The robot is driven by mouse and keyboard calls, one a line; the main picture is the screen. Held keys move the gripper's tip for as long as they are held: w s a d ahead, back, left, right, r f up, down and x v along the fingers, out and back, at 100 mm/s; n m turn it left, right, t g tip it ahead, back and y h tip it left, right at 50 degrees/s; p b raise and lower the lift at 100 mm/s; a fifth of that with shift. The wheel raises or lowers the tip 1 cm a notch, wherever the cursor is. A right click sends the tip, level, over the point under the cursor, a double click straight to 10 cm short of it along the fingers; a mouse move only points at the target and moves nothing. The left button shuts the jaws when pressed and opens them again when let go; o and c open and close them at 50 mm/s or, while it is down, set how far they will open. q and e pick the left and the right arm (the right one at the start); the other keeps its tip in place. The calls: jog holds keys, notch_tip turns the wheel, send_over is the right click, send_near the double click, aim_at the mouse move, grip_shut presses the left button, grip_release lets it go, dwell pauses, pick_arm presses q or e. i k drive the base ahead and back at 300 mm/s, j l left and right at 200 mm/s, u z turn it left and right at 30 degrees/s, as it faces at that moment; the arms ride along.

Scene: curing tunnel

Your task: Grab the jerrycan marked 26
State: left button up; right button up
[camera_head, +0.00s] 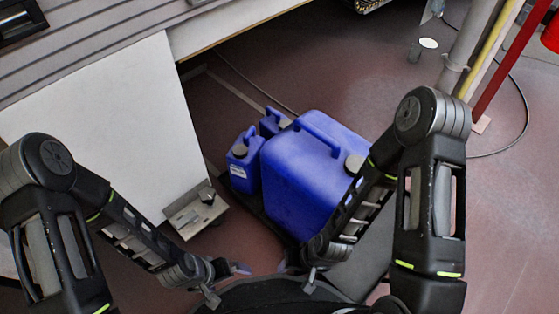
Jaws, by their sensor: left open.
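Three blue jerrycans stand together on the floor area ahead of me. The large jerrycan (303,178) has a top handle and a grey cap. A small jerrycan (245,163) to its left has a dark cap and a white label, too small to read. Another small jerrycan (270,123) stands behind, partly hidden. I cannot tell which is marked 26. My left gripper (238,268) is low, in front of the small labelled jerrycan and apart from it, open. My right gripper (284,266) is low near the large jerrycan's front; its jaws are mostly hidden.
The jerrycans stand on a dark low base (268,220). A white panel (105,120) is at the left, with a metal floor bracket (196,214) at its foot. Pipes (468,45) and a black cable (524,112) are at the right. The red-brown floor is open at the right.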

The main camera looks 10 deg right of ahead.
aim_at(243, 160)
jog(key=z, duration=2.4)
jog(key=k+j, duration=0.3)
jog(key=j, duration=0.15)
jog(key=k+j, duration=0.6)
jog(key=j, duration=0.25)
jog(key=i+l+u, duration=0.1)
jog(key=k+l+z, duration=0.1)
jog(key=j, duration=0.2)
